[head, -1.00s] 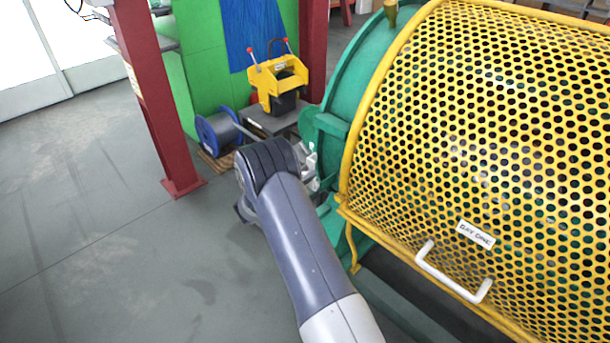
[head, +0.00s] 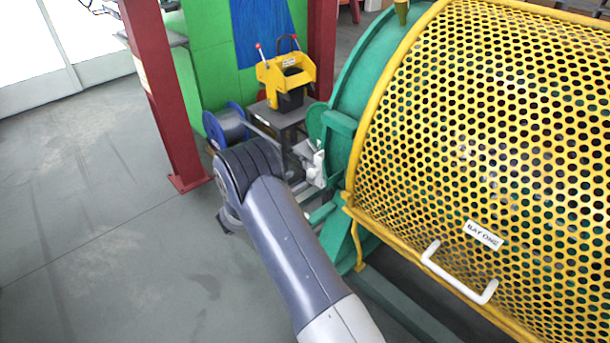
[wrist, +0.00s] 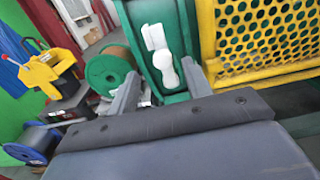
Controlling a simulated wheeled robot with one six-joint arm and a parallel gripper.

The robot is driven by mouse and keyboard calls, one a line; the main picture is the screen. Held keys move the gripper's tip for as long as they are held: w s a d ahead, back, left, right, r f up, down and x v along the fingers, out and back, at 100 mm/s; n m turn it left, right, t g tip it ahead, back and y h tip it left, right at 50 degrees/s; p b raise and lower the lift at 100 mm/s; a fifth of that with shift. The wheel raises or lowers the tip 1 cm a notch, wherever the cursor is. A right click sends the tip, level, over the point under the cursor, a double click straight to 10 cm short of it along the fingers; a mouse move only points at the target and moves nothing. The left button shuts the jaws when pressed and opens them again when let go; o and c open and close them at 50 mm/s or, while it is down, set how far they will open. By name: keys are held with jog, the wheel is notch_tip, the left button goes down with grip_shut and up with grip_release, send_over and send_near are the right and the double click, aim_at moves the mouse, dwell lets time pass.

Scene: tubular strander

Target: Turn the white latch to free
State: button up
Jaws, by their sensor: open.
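The white latch (wrist: 158,48) is mounted on a green upright of the machine in the wrist view. It has a narrow upper part and a rounded lower end. In the head view the white latch (head: 314,160) shows beside the green end frame, partly hidden by my arm. My gripper (wrist: 160,70) is open, with one finger on each side of the latch's lower end in the picture. I cannot tell whether either finger touches it. My arm hides most of the gripper in the head view.
A yellow perforated guard (head: 480,140) with a white handle (head: 458,275) fills the right. A red post (head: 163,90), a blue wire spool (head: 228,125) and a yellow device (head: 285,75) stand beyond my arm. The floor at left is clear.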

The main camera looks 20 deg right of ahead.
aim_at(312, 174)
jog(key=shift+v, duration=1.7)
jog(key=shift+d, duration=0.1)
jog(key=x, duration=1.1)
jog(key=shift+d, duration=0.1)
jog(key=shift+s+m, duration=0.4)
jog(key=shift+m, duration=0.1)
jog(key=shift+s+m, duration=0.2)
jog(key=shift+m, duration=0.2)
jog(key=shift+f, duration=0.1)
jog(key=shift+p, duration=0.3)
